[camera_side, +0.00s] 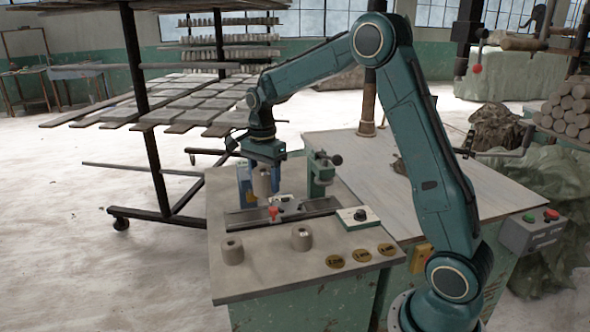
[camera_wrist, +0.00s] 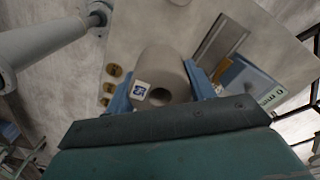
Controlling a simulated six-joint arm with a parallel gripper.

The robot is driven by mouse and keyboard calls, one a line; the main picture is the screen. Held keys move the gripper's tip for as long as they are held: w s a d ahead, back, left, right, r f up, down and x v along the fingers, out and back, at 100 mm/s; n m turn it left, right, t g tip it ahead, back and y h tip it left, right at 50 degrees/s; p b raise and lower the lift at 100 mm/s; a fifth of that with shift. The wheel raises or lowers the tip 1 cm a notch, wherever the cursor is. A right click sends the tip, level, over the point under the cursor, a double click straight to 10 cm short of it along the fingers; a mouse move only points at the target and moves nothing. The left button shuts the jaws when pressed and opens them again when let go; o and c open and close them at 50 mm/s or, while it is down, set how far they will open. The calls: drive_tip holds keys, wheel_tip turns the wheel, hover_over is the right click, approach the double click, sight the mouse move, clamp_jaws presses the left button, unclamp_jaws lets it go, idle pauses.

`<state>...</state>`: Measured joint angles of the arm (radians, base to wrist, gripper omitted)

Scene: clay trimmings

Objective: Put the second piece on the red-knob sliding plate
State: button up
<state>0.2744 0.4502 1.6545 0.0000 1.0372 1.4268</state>
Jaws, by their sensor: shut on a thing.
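My gripper (camera_side: 259,178) is shut on a grey clay piece (camera_side: 262,184), a short upright cylinder, over the workbench. In the wrist view the piece (camera_wrist: 165,66) sits between my gripper's blue fingers (camera_wrist: 161,88), with a round hole and a small blue-and-white label facing the camera. The sliding plate (camera_side: 290,204) is a small pale plate on a rail, with a red knob (camera_side: 273,212) at its front. In the side view the held piece appears just behind and left of the plate; its height above the bench is unclear.
Two other clay pieces, one at left (camera_side: 232,251) and one at right (camera_side: 301,239), stand at the front of the bench (camera_side: 275,277). Brass discs (camera_side: 362,254) lie front right.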

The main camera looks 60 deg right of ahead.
idle(0.4)
drive_tip(key=w+d+r, duration=0.1)
drive_tip(key=w+d, duration=0.1)
drive_tip(key=d, duration=0.7)
drive_tip(key=w+d+r, duration=0.2)
drive_tip(key=d, duration=0.8)
drive_tip(key=shift+w+d+r, duration=0.15)
drive_tip(key=shift+w+d, duration=0.15)
wheel_tip(320, 180, down, 16)
drive_tip(key=shift+r, duration=0.1)
drive_tip(key=shift+f, duration=2.1)
drive_tip(key=shift+f, duration=0.1)
